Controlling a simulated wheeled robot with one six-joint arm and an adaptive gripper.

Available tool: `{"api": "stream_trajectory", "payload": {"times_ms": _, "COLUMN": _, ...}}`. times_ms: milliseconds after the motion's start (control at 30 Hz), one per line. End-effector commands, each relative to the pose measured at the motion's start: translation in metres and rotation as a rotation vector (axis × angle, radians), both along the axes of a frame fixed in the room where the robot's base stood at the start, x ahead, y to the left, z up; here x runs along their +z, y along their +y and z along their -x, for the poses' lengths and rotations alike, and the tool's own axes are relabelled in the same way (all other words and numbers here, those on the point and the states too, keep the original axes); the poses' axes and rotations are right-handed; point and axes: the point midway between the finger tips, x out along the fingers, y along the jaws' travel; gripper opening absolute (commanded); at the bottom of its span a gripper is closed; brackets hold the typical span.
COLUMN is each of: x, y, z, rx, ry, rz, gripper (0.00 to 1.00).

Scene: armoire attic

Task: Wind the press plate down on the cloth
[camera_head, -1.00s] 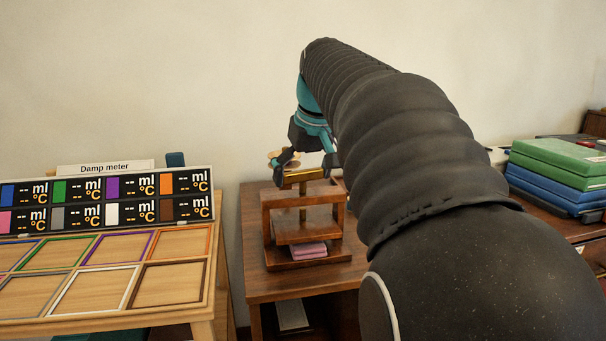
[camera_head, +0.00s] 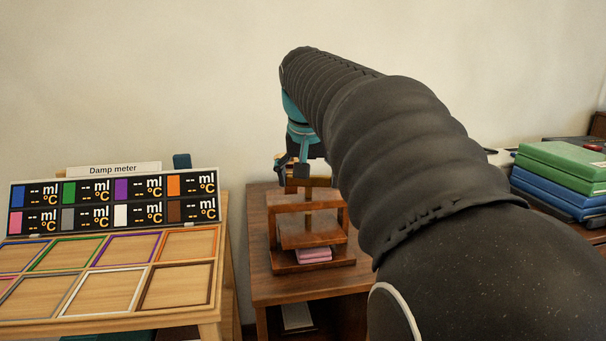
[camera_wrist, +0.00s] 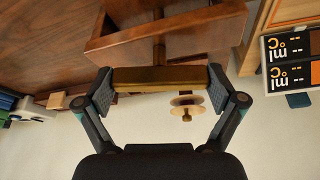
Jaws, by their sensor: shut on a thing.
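The wooden press (camera_head: 270,228) stands on a brown side table, with its brass screw (camera_head: 309,218) upright in the middle. The press plate (camera_head: 310,236) is a wooden board inside the frame, above a folded pink cloth (camera_head: 314,256) on the base. I cannot tell whether the plate touches the cloth. My gripper (camera_head: 292,181) is at the top of the press, partly hidden by my arm. In the wrist view my gripper (camera_wrist: 160,84) is shut on the ends of the brass handle bar (camera_wrist: 158,78), which spans between the two fingers.
A damp meter (camera_head: 113,202) with a wooden grid tray (camera_head: 186,322) stands to the left. Green and blue boxes (camera_head: 560,170) are stacked on the right. The wall is close behind the press. A round-disced object (camera_wrist: 186,101) shows beyond the bar.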

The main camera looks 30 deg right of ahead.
Motion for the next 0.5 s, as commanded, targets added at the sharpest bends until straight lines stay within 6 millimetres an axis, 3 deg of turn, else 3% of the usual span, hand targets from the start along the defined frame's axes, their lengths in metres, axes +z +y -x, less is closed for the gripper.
{"api": "stream_trajectory", "payload": {"times_ms": 500, "x": 0.0000, "y": 0.0009, "z": -0.0009, "rx": -0.472, "ry": 0.001, "rz": 0.001, "gripper": 0.59}}
